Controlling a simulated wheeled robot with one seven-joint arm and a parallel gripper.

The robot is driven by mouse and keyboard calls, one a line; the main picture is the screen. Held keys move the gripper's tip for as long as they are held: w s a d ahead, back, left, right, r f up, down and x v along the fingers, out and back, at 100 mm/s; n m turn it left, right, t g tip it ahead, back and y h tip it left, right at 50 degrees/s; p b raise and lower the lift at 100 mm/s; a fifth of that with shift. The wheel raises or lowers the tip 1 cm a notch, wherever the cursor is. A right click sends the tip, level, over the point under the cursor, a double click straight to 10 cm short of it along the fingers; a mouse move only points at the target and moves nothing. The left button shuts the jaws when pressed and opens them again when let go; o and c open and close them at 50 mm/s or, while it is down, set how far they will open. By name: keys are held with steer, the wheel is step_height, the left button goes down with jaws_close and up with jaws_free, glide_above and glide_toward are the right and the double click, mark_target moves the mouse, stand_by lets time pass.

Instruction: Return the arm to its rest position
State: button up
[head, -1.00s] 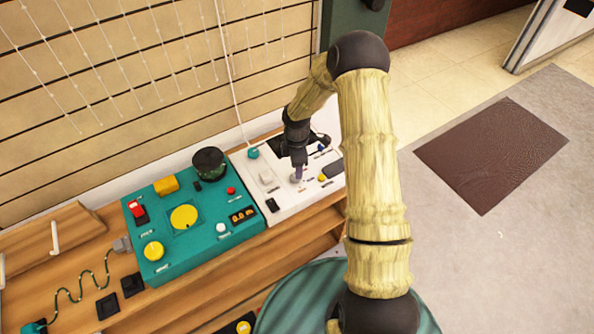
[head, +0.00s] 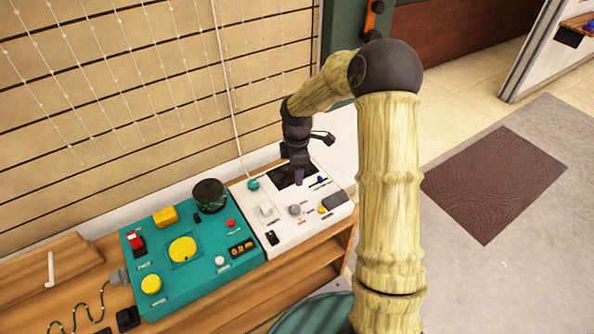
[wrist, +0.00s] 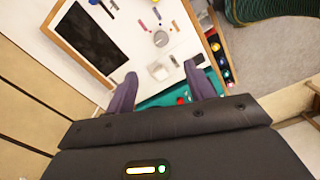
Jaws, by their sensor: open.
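My arm (head: 388,190) rises at the right of the head view and bends over to the left, with straw-coloured links and dark joints. My gripper (head: 299,176) hangs above the back part of the white control panel (head: 288,233). In the wrist view the two purple fingers of my gripper (wrist: 162,88) are spread apart with nothing between them. The white panel lies below them, with a grey knob (wrist: 161,38), a white switch (wrist: 159,71) and a dark screen (wrist: 87,38). The fingers look apart from the panel.
A teal control panel (head: 200,275) with a yellow dial and a dark round jar (head: 209,195) sits left of the white one on the wooden bench (head: 75,262). A slatted wall (head: 130,90) stands close behind. Open floor with a brown mat (head: 495,184) lies to the right.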

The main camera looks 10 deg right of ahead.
steer(key=s+r+m+t+p, duration=0.1)
steer(key=s+r+m+p, duration=0.2)
steer(key=s+r+m, duration=0.5)
steer(key=s+r+m+t+p, duration=0.1)
steer(key=s+r+m+p, duration=0.3)
steer(key=s+r+m, duration=0.4)
steer(key=s+m, duration=0.1)
steer(key=s, duration=0.4)
steer(key=shift+s+t, duration=0.3)
steer(key=shift+s, duration=0.05)
